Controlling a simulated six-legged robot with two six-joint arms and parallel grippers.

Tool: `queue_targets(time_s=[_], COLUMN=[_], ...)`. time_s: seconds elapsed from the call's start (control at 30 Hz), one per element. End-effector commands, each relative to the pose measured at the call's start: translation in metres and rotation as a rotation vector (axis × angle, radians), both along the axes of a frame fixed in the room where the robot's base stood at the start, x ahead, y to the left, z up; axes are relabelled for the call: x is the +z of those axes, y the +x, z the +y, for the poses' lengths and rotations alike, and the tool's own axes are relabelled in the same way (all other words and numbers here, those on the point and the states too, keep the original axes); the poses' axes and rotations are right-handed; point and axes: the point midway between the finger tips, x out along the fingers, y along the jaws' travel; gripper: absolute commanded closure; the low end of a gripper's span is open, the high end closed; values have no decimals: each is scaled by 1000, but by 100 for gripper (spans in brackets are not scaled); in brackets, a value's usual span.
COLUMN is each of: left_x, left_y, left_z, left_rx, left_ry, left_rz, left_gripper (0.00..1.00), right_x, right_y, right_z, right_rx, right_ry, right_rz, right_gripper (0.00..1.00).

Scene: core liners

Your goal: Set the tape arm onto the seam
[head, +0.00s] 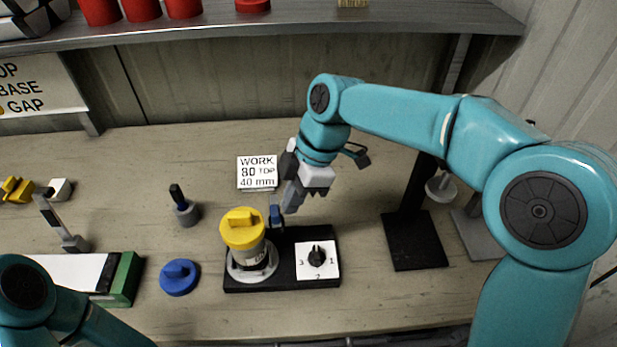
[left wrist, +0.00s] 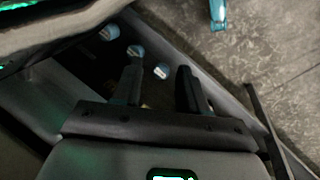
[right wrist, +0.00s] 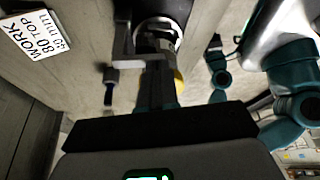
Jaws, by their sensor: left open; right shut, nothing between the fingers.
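A grey cylinder with a yellow cap (head: 243,229) stands upright in a ring on a black base (head: 290,283). In the right wrist view a grey angled bar (right wrist: 124,45) is beside the cylinder (right wrist: 158,38). The seam cannot be made out. My right gripper (head: 289,208) is shut and empty, just above and right of the blue-topped post; its fingers also show in the right wrist view (right wrist: 157,68). My left gripper (left wrist: 160,78) is open and empty in the left wrist view.
A numbered dial (head: 318,258) is on the base's right. A sign (head: 257,173) stands behind. A black stand (head: 415,242) is right. A shelf (head: 290,25) overhangs the back.

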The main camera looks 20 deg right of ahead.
Motion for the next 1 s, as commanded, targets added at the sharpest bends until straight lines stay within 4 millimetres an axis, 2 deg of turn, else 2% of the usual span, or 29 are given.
queue_targets(time_s=[0.77,0.87,1.0], left_x=[-2,-2,-2], left_y=[0,0,0], left_z=[0,0,0], left_rx=[0,0,0], left_ry=[0,0,0], left_rz=[0,0,0], left_gripper=[57,57,57], right_x=[2,10,35], right_y=[-2,-1,0], right_z=[2,-1,-11], right_rx=[-4,-4,-5], right_ry=[1,1,1], right_rz=[-2,-3,-7], right_gripper=[100,100,100])
